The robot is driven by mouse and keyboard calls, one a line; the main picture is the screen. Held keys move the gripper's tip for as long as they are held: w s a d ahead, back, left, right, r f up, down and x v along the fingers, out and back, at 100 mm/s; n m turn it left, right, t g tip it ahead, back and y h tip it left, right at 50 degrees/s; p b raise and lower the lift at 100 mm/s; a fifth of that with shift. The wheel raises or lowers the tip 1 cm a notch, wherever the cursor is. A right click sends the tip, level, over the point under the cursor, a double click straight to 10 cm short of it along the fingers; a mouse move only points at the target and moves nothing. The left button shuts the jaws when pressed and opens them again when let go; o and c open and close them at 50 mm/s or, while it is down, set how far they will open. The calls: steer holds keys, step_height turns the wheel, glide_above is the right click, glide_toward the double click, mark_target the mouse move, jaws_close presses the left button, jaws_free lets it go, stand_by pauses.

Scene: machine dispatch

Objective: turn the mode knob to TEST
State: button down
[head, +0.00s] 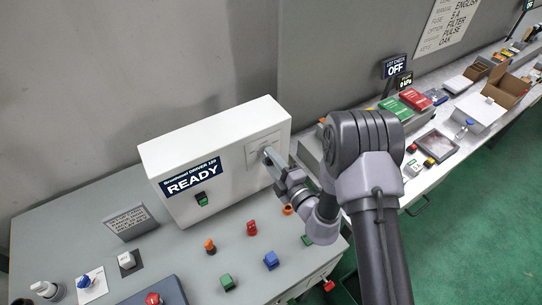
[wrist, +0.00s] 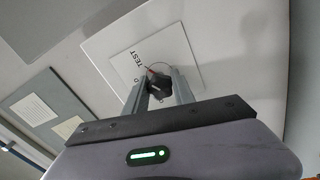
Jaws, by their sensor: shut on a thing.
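The white machine box (head: 222,150) stands on the grey bench, and its display (head: 190,177) reads READY. In the wrist view the dark mode knob (wrist: 158,84) sits on a pale label plate (wrist: 125,62) with the word TEST on it. A thin red mark shows at the knob's edge on the side toward TEST; its exact alignment is hard to tell. My gripper (wrist: 158,92) is shut on the knob, one finger on each side. In the head view my gripper (head: 270,158) reaches the right part of the box front and hides the knob.
A green switch (head: 202,199) is on the box front below the display. Orange, red, blue and green controls (head: 271,260) stand on the bench below my gripper. At right, a long bench carries red and green boxes (head: 416,99) and an open carton (head: 505,88).

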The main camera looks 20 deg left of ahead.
steer(key=shift+m, duration=0.3)
stand_by(0.4)
steer(key=c, duration=1.1)
jaws_free()
steer(key=shift+o, duration=0.2)
steer(key=b+v, duration=0.2)
steer(key=v, duration=1.5)
steer(key=shift+s+d+r, duration=0.1)
